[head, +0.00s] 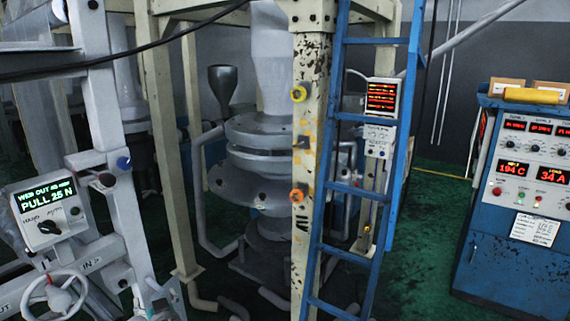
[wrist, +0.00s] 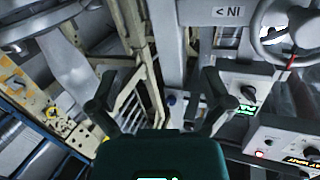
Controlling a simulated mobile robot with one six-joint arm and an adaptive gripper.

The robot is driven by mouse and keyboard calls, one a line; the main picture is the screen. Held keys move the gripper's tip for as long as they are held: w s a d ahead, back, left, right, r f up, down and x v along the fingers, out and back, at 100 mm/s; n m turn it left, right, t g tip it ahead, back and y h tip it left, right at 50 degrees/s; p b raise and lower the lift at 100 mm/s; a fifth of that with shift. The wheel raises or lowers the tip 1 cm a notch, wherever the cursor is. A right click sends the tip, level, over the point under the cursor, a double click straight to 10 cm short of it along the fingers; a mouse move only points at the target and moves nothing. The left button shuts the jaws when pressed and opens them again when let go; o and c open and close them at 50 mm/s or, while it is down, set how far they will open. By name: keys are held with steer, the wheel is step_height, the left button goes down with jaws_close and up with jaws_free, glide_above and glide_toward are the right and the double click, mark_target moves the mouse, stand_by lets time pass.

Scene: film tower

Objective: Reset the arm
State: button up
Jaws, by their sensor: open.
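My gripper (wrist: 158,88) shows in the wrist view, with its two dark fingers spread wide apart and nothing between them. Below the fingers is the dark green body of the gripper. Beyond the fingers are pale frame beams and a cream ladder-like rack (wrist: 132,100); I cannot tell the exact distance to them. My gripper is not visible in the head view.
In the head view, a blue ladder (head: 332,190) stands at a chipped cream post (head: 305,150). A handwheel (head: 58,296) and a display box (head: 47,212) are at left. A blue control cabinet (head: 490,245) is at right. Green floor (head: 425,225) shows between ladder and cabinet.

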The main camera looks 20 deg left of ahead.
steer(key=w+d+f+m+t+h, duration=0.35)
steer(key=w+d+h, duration=0.25)
steer(key=w+d, duration=0.75)
steer(key=w+d+f+m+g+h, duration=0.2)
steer(key=w+d+f+h, duration=0.1)
steer(key=d, duration=0.6)
steer(key=w+d+f+m+g+h, duration=0.1)
steer(key=w+d+f+h, duration=0.15)
steer(key=d, duration=0.65)
steer(key=w+d+f+m+g+h, duration=0.2)
steer(key=d+h, duration=0.1)
steer(key=d, duration=0.6)
steer(key=s+d+f+g, duration=0.2)
steer(key=s+d+g, duration=0.1)
steer(key=d, duration=0.4)
steer(key=s+d+f+g, duration=0.2)
steer(key=s+d+g, duration=0.1)
steer(key=d, duration=0.5)
steer(key=s+d+f+g+y, duration=0.1)
steer(key=s+d+f+g, duration=0.1)
steer(key=d, duration=0.6)
steer(key=shift+s+f+g, duration=0.15)
steer(key=shift+s+g, duration=0.5)
steer(key=shift+s, duration=0.4)
